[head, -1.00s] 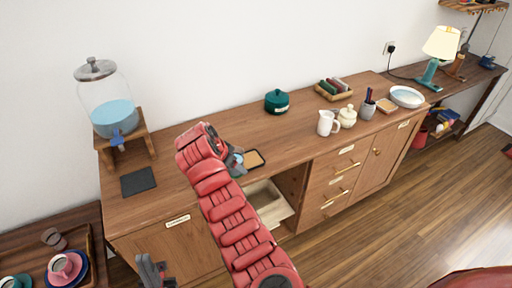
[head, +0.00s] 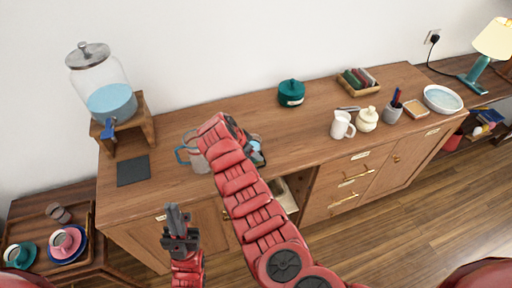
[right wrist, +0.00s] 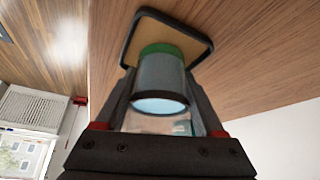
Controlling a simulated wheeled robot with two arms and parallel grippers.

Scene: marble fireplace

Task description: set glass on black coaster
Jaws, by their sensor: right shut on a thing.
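A dark square, the black coaster (head: 133,170), lies flat on the left of the wooden cabinet top, with nothing on it. My right gripper (head: 252,150) is over the middle of the cabinet top, to the right of that coaster. In the right wrist view its fingers (right wrist: 160,112) are shut on a grey glass (right wrist: 160,78) with a green band. The glass is at a tan, dark-rimmed pad (right wrist: 190,32); I cannot tell whether they touch. My arm hides most of this in the head view. My left gripper (head: 180,222) is empty in front of the cabinet.
A clear mug with a blue handle (head: 192,152) stands left of my right forearm. A water dispenser (head: 108,98) stands behind the black coaster. A teal pot (head: 291,92), white pitcher (head: 342,125) and cream jar (head: 367,119) stand to the right.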

